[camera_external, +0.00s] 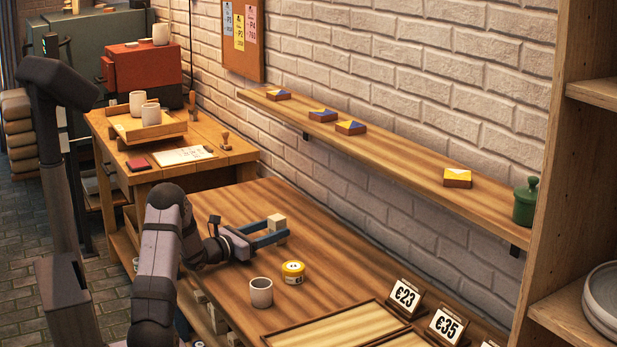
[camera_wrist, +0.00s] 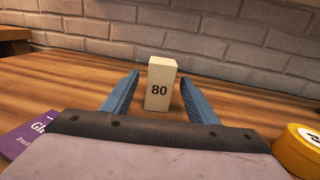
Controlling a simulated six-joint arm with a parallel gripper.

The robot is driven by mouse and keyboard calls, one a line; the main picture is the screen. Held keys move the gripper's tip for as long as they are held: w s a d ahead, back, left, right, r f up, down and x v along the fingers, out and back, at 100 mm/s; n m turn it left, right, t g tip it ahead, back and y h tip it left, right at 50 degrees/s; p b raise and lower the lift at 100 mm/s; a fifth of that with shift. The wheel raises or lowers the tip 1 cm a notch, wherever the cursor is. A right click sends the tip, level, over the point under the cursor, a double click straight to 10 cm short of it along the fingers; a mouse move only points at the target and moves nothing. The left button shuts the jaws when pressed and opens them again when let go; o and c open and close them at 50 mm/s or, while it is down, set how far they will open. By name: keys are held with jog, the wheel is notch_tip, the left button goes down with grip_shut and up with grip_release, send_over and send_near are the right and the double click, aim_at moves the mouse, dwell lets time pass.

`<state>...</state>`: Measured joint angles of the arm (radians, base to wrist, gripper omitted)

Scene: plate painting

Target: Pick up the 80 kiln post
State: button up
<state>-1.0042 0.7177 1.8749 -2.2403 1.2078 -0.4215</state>
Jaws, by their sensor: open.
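The 80 kiln post (camera_wrist: 160,76) is a small pale upright block with "80" on its front face. It stands on the wooden table near the brick wall. In the external view the post (camera_external: 277,222) shows at the end of my blue fingers. My gripper (camera_wrist: 158,92) is open, with one finger on each side of the post. Gaps show between the post and both fingers in the wrist view. In the external view my gripper (camera_external: 276,237) reaches low over the table, and its fingers partly cover the post's lower part.
A yellow round tin (camera_external: 292,273) and a grey cup (camera_external: 261,292) stand in front of my gripper. The tin (camera_wrist: 300,148) and a purple packet (camera_wrist: 28,138) flank it in the wrist view. Trays (camera_external: 347,331) and price signs (camera_external: 447,324) are at the right.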

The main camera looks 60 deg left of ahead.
jog(key=shift+w+a+p, duration=0.1)
jog(key=shift+w+a, duration=0.1)
jog(key=shift+w, duration=0.8)
jog(key=shift+w+a+p, duration=0.15)
jog(key=shift+w, duration=0.9)
jog(key=shift+w+a+p, duration=0.1)
jog(key=shift+w+a, duration=0.1)
jog(key=shift+w, duration=0.8)
jog(key=c, duration=1.3)
jog(key=shift+r, duration=0.2)
